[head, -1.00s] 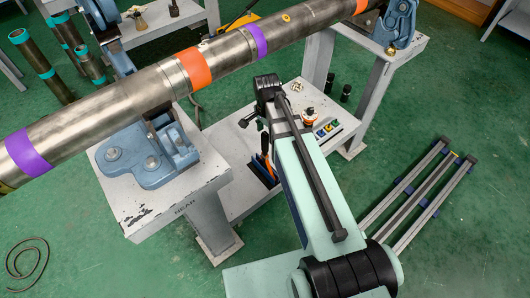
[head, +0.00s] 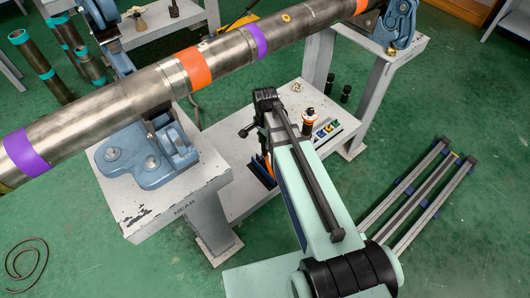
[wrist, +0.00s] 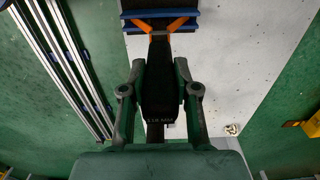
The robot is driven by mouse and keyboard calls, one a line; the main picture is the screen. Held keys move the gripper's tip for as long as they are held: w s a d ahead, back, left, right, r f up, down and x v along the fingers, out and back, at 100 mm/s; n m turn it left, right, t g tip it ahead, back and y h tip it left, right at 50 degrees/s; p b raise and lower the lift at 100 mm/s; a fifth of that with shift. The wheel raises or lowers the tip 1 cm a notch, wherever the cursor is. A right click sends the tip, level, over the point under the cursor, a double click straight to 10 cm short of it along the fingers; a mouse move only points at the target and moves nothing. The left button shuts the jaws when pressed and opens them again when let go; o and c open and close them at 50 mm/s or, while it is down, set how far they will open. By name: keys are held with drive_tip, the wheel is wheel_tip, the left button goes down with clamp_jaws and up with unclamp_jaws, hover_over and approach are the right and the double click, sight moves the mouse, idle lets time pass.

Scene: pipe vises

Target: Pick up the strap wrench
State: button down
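A black tool with orange arms (wrist: 157,75), which I take to be the strap wrench, shows in the wrist view at a blue rack (wrist: 195,22). Its black part lies between my fingers in the picture. In the head view only a bit of orange (head: 266,161) shows beside the rack; my arm hides the rest. My gripper (wrist: 158,68) has its fingers spread, one on each side of the black part. I see no clear contact. In the head view, my gripper is largely hidden behind my arm.
The rack stands near the edge of a low white shelf (head: 236,200). An orange-and-black bottle-like item (head: 308,117) and a small tray (head: 327,131) stand to the right. A long banded pipe (head: 120,105) crosses above in a blue vise (head: 148,158). Metal rails (head: 420,190) lie right.

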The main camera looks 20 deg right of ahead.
drive_tip(key=shift+r, duration=0.1)
idle(0.3)
wheel_tip(320, 180, up, 20)
drive_tip(key=p, duration=0.1)
drive_tip(key=shift+p, duration=0.4)
idle(1.7)
